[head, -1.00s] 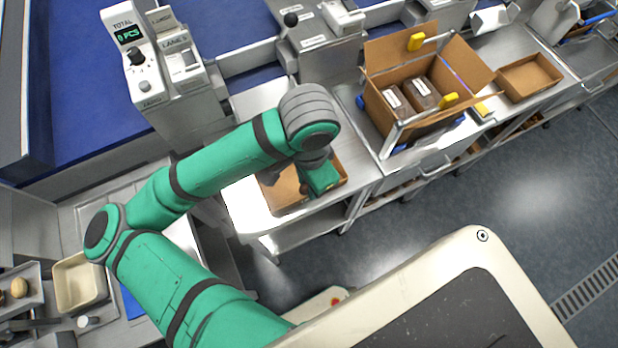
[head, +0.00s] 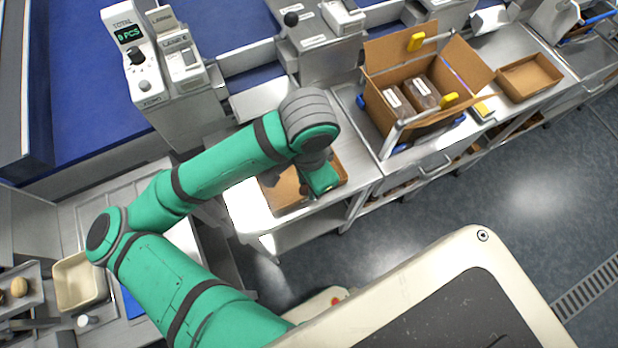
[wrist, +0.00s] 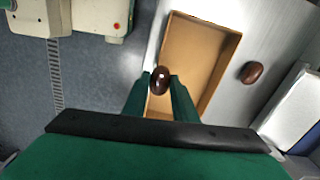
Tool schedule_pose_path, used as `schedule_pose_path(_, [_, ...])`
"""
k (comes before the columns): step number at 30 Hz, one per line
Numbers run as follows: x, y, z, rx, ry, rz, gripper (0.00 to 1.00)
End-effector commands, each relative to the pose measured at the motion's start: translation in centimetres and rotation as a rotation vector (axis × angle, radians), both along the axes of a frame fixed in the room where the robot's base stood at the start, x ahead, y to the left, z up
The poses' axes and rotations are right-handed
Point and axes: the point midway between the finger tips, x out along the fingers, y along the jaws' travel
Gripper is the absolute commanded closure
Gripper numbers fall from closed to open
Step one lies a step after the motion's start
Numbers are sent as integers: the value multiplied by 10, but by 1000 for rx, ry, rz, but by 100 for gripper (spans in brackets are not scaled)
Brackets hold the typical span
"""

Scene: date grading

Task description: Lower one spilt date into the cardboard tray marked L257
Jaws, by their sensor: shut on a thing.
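My gripper (wrist: 160,90) is shut on a dark brown glossy date (wrist: 160,79) in the wrist view. The date shows between the fingertips, over the near left part of an open cardboard tray (wrist: 217,32). I cannot tell its height above the tray floor. The visible tray floor is bare. In the head view the same tray (head: 283,197) lies on a steel table, partly hidden by my arm and gripper. A second date (wrist: 252,72) lies on the steel surface to the right of the tray in the wrist view. No L257 marking is legible.
A large open carton (head: 381,104) with labelled packs stands to the right in the head view, beside another empty cardboard tray (head: 528,78). A white box-like thing (wrist: 291,110) is at the right in the wrist view. The table edge is close to the tray.

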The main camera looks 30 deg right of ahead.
Motion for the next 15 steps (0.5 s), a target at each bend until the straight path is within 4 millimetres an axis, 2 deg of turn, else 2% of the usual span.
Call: schedule_pose_path(15, [0,0,-7,-1,1,0,82])
